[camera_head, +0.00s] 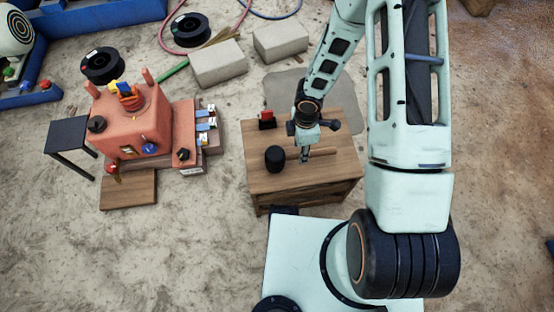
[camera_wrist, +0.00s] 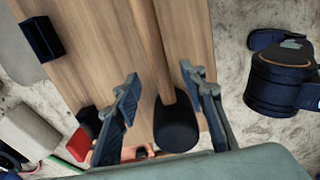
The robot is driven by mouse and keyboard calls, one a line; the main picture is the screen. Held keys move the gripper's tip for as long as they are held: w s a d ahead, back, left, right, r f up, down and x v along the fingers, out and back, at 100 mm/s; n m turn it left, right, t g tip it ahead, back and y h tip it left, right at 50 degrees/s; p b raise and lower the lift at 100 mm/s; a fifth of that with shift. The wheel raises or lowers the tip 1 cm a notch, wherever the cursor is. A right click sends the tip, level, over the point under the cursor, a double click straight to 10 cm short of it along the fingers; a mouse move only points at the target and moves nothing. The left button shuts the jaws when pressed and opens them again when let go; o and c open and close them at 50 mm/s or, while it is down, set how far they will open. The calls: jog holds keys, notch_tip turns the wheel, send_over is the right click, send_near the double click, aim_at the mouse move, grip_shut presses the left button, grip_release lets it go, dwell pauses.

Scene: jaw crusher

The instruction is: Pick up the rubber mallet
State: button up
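The rubber mallet lies on the wooden table (camera_head: 265,182). Its black head (camera_head: 275,158) is at the left and its wooden handle (camera_head: 322,153) runs to the right. My gripper (camera_head: 304,158) is above the handle, to the right of the head, pointing down. In the wrist view my gripper (camera_wrist: 160,80) is open, its two fingers apart on either side of the mallet. The black head (camera_wrist: 176,127) shows between the fingers and the handle (camera_wrist: 149,40) runs up and away. I cannot tell whether the fingers touch the handle.
A red and black item (camera_head: 267,120) stands at the table's back left; its red part also shows in the wrist view (camera_wrist: 78,144). A dark box (camera_wrist: 40,39) lies near the table edge. An orange machine (camera_head: 132,123) stands left, with pale blocks (camera_head: 218,63) behind.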

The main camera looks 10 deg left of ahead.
notch_tip(320, 180, down, 5)
jog(key=b, duration=0.2)
jog(key=shift+b, duration=0.4)
grip_shut()
